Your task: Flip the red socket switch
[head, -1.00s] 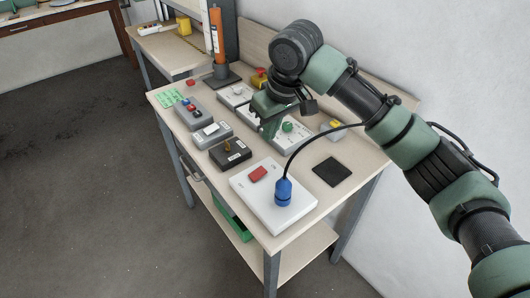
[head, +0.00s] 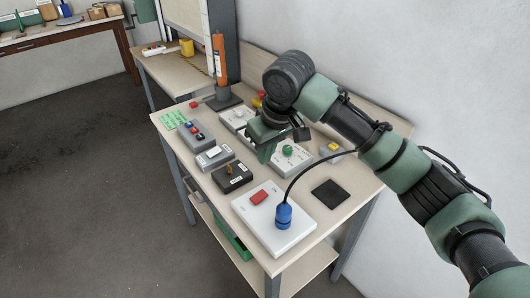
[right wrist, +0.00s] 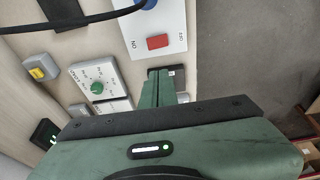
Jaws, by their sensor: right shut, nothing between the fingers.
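The red switch (head: 260,197) is a small rocker on a white socket panel (head: 291,234) at the near end of the bench. It also shows in the right wrist view (right wrist: 157,41), between ON and OFF labels. A blue plug (head: 283,215) with a black cable sits on the panel beside it. My right gripper (head: 265,154) is above the bench, beyond the panel, apart from the switch. In the right wrist view its green fingers (right wrist: 160,78) are together and empty, just below the panel's edge in the picture. My left gripper is out of view.
A black box with a brass-coloured switch (head: 231,176) and grey switch boxes (head: 214,157) line the left edge. A white panel with a green knob (head: 288,150) lies near the gripper. A black square (head: 330,194) lies right of the socket panel. An orange tube (head: 219,60) stands behind.

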